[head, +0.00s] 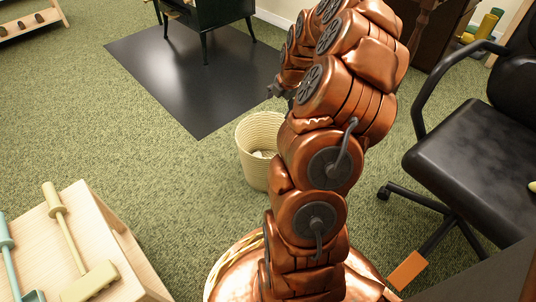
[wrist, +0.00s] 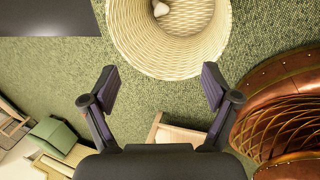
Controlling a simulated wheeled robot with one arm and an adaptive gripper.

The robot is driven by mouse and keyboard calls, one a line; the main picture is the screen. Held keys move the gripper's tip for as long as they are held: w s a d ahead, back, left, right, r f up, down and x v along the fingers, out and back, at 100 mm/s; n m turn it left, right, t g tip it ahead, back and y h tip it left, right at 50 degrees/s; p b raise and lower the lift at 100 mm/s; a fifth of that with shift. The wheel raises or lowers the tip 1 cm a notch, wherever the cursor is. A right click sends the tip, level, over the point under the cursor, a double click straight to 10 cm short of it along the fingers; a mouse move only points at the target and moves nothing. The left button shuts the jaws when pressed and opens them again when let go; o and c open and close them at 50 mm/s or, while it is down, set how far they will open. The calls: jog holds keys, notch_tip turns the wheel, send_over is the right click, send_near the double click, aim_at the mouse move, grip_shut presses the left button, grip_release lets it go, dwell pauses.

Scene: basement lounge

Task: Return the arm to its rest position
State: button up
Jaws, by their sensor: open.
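My copper-coloured arm rises through the middle of the head view and folds over at the top. My gripper (wrist: 160,90) shows in the wrist view with its two dark fingers spread wide and nothing between them. In the head view only a small dark part of the gripper (head: 279,90) shows at the left of the arm, and its fingers are not clear there. A cream wicker basket (head: 258,170) stands on the carpet just left of the arm. In the wrist view the basket (wrist: 130,45) lies beyond the fingertips, with a small pale object inside.
A wooden table (head: 128,245) with mallets is at the lower left. A black office chair (head: 465,150) stands at the right. A dark stove (head: 205,18) stands on a black floor mat (head: 165,85) at the back. Green carpet between table and basket is clear.

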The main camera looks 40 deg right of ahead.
jog(key=shift+v, duration=1)
jog(key=s+a+r+m+g+y+p, duration=0.1)
jog(key=s+a+r+m+p, duration=0.2)
jog(key=a+r+p, duration=0.95)
jog(key=s+a+r+m+g+p, duration=0.1)
jog(key=s+a+r+m+p, duration=0.15)
jog(key=a+r+p, duration=1.25)
jog(key=s+a+r+m+g+p, duration=0.1)
jog(key=s+a+r+m+p, duration=0.2)
jog(key=r, duration=0.6)
jog(key=s+a+r+m+g+p, duration=0.1)
jog(key=s+a+r+m+p, duration=0.2)
jog(key=s+r+p, duration=0.5)
jog(key=s+a+r+m+g+p, duration=0.1)
jog(key=s+a+r+m+p, duration=0.2)
jog(key=s+r+m+p, duration=0.2)
jog(key=s+r+p, duration=0.1)
jog(key=s+r, duration=0.2)
jog(key=r, duration=0.2)
jog(key=shift+s+a+h, duration=0.3)
jog(key=shift+s+h, duration=0.1)
jog(key=shift+s+r+m+p, duration=0.2)
jog(key=shift+s+m+p, duration=0.15)
jog(key=shift+s+m, duration=0.15)
